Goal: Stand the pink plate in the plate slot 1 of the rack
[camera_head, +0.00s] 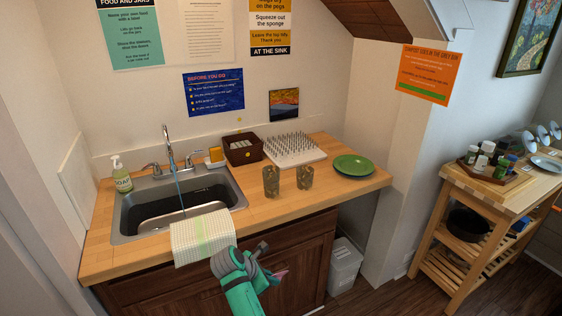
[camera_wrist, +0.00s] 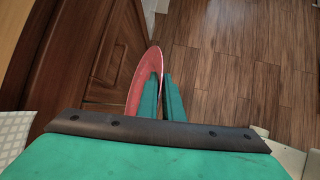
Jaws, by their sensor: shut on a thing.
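The pink plate (camera_wrist: 146,70) is held edge-on in my gripper (camera_wrist: 161,84), with part of it hidden behind the left finger. A white rack with rows of upright metal pegs (camera_head: 292,151) stands at the back of the counter, well above and beyond my gripper. No plate stands among its pegs. I cannot make out which gap is slot 1.
Two patterned glasses (camera_head: 271,182) (camera_head: 304,178) and a green plate (camera_head: 353,165) are on the counter near the rack. A brown caddy (camera_head: 243,149) is left of the rack. A towel (camera_head: 203,238) hangs over the counter edge by the sink (camera_head: 222,178). A wooden cart (camera_head: 482,195) stands right.

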